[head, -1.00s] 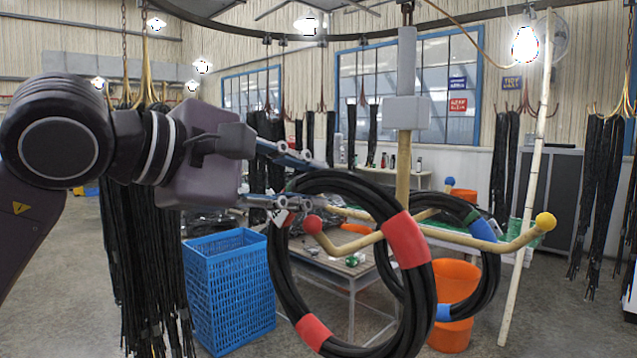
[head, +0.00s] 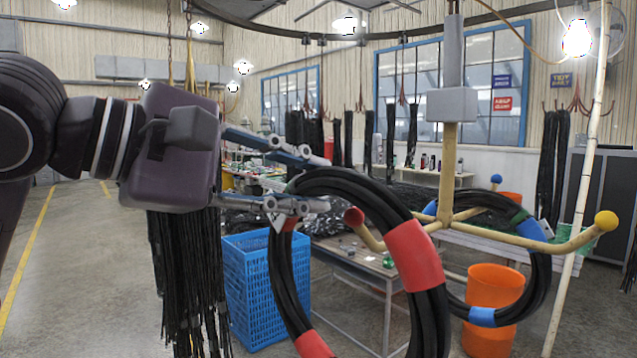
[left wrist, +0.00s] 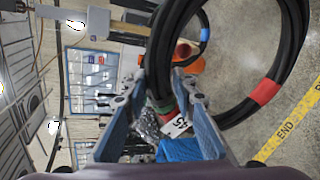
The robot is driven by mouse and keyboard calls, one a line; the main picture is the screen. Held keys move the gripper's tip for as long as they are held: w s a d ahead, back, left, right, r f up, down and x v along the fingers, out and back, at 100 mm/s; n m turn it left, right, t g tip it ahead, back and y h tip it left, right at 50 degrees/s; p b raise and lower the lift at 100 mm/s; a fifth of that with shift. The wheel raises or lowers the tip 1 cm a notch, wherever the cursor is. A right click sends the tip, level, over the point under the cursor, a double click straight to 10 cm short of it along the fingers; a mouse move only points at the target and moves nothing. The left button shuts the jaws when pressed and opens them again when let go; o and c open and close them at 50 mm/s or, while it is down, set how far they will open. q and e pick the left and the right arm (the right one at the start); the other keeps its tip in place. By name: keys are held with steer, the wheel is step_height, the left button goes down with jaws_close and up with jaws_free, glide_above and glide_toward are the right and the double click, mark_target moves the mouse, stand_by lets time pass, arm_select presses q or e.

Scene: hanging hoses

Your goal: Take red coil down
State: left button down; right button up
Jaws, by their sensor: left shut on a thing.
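The red coil (head: 345,182) is a loop of black hose with red tape bands and hangs tilted from my left gripper (head: 308,180). The gripper is shut on its upper left side; the left wrist view shows the coil (left wrist: 165,45) between the fingers (left wrist: 160,90), beside green tape and a white tag (left wrist: 176,126). The red-tipped hook arm (head: 354,216) appears within the loop's opening, nearer its right side. The coil's right side passes in front of that arm; I cannot tell whether the tip is still through the loop. My right gripper is out of view.
A blue-taped coil (head: 540,285) hangs behind on the rack (head: 450,170), which has a yellow-tipped arm (head: 606,221). A blue crate (head: 265,295), a table (head: 372,275) and an orange bucket (head: 492,300) stand beyond. Open floor lies at the left.

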arm_select(q)
steer(key=shift+f+b+v, duration=0.2)
steer(key=shift+v, duration=0.65)
steer(key=shift+f+b+v, duration=0.15)
steer(key=shift+b+v, duration=0.05)
steer(key=shift+v, duration=0.65)
steer(key=s+a+b, duration=0.2)
steer(key=s+a, duration=0.3)
steer(key=a, duration=0.3)
steer(key=shift+s, duration=0.4)
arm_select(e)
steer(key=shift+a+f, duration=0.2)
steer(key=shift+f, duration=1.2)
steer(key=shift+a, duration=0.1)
